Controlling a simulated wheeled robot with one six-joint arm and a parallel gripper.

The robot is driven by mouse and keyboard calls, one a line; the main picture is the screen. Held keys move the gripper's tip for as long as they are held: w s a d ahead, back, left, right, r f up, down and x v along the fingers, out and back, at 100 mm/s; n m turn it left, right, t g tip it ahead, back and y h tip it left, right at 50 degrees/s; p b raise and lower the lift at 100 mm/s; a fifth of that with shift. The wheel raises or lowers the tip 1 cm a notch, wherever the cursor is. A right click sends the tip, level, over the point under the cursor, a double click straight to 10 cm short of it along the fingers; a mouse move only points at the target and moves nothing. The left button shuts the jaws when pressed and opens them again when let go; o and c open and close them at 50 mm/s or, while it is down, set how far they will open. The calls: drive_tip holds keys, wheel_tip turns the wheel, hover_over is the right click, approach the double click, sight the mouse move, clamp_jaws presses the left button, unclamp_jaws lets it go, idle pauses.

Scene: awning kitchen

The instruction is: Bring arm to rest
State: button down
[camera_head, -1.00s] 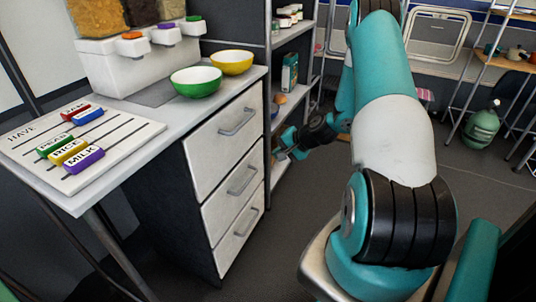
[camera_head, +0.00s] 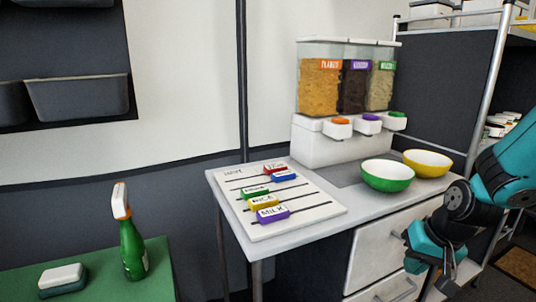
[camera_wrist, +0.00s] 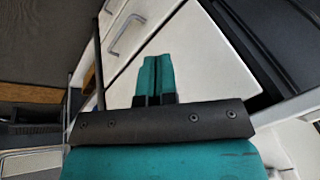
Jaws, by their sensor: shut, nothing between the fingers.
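My gripper (camera_head: 432,276) hangs at the lower right of the head view, in front of the white drawers (camera_head: 385,252) below the counter. In the wrist view its two teal fingers (camera_wrist: 153,76) are together with nothing between them. My teal arm enters from the right edge of the head view, bent, with a dark wrist joint. Much of the arm is outside the frame.
The counter (camera_head: 300,245) holds a label board (camera_head: 320,208), a green bowl (camera_head: 388,176), a yellow bowl (camera_head: 428,163) and a cereal dispenser (camera_head: 318,145). At left, a green table (camera_head: 100,285) holds a spray bottle (camera_head: 132,240) and a sponge (camera_head: 62,278). A metal shelf (camera_head: 497,80) stands right.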

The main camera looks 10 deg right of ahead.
drive_tip(key=s+a+r+n+g+y, duration=0.1)
drive_tip(key=s+a+r+n+g, duration=0.1)
drive_tip(key=s+a+r+n, duration=0.6)
drive_tip(key=s+a+r+n+g+y, duration=0.1)
drive_tip(key=s+a+r+n, duration=0.3)
drive_tip(key=s+a, duration=0.7)
wheel_tip(320, 180, up, 25)
drive_tip(key=w+m+p, duration=0.1)
drive_tip(key=p, duration=2.3)
drive_tip(key=shift+w, duration=0.3)
drive_tip(key=shift+f, duration=0.1)
